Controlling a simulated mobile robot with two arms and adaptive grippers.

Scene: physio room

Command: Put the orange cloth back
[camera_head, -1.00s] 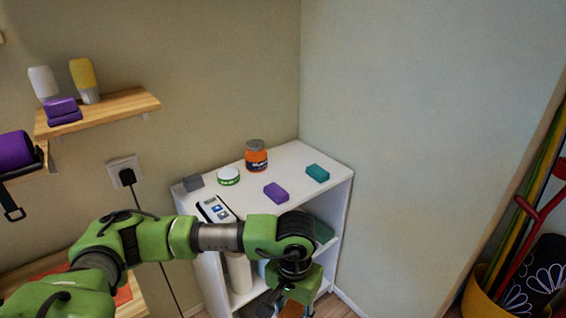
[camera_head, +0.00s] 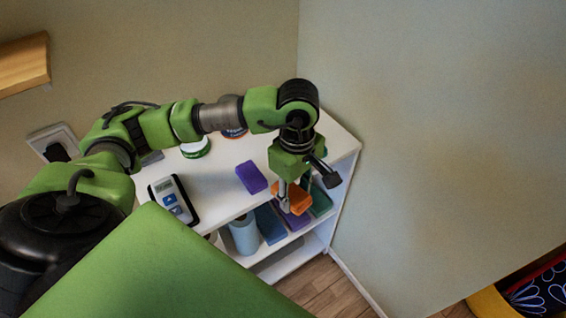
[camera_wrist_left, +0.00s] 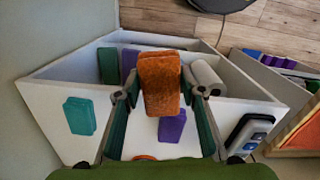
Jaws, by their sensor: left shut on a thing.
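The orange cloth (camera_head: 292,197) is a small folded block. My left gripper (camera_head: 294,191) is shut on it and holds it in the air by the front of the white shelf unit (camera_head: 222,176). In the left wrist view the cloth (camera_wrist_left: 160,85) sits between the two fingers, with the shelf top and the open shelf behind it. On the lower shelf stand a blue cloth (camera_head: 270,224), a purple cloth (camera_head: 296,219) and a green cloth (camera_head: 321,200), partly hidden by the gripper and orange cloth. My right gripper is not in view.
On the shelf top are a purple cloth (camera_head: 251,177), a teal cloth (camera_wrist_left: 80,115), a white-green tin (camera_head: 196,148), a grey device (camera_head: 173,200) and a mostly hidden jar (camera_head: 235,132). A pale roll (camera_head: 243,235) stands on the lower shelf. Walls close in behind and right.

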